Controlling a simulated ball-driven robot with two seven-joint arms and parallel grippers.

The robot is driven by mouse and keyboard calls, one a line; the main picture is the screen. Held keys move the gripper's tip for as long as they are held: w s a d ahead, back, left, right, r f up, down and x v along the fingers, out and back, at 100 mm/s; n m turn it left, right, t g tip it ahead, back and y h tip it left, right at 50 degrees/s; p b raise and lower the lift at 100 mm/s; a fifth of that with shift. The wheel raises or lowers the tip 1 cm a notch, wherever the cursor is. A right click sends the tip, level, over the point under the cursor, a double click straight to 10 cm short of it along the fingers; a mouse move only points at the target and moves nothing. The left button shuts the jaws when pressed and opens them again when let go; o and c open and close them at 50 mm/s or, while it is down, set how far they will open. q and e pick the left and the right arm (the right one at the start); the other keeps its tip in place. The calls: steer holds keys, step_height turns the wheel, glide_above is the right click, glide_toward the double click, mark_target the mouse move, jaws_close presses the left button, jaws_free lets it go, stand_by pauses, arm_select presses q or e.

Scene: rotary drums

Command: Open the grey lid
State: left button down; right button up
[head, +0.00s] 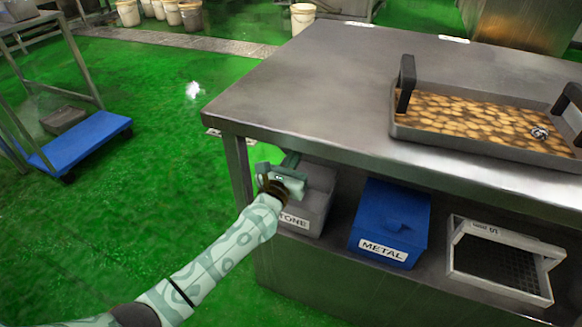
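A grey box (308,212) stands on the shelf under the steel table, at its left end. Its front label is partly covered by my gripper and reads "...TONE". Its grey lid (320,178) shows on top, partly hidden by my gripper and the table edge; it looks shut. My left gripper (290,160) is over the left part of the lid, just below the table's front edge. I cannot tell whether it touches the lid, or whether its fingers are open or shut. My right gripper is not in view.
A blue box (390,222) labelled METAL stands right of the grey box. A grey mesh tray (502,262) is further right. On the steel table (315,85) is a handled tray (455,143) of brown pieces with a small metallic object. A blue cart (85,140) stands left; the green floor between is clear.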

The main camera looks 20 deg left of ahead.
arm_select(q)
steer(key=shift+w+d+r, duration=0.1)
steer(key=shift+w+r, duration=1.15)
steer(key=shift+w, duration=0.3)
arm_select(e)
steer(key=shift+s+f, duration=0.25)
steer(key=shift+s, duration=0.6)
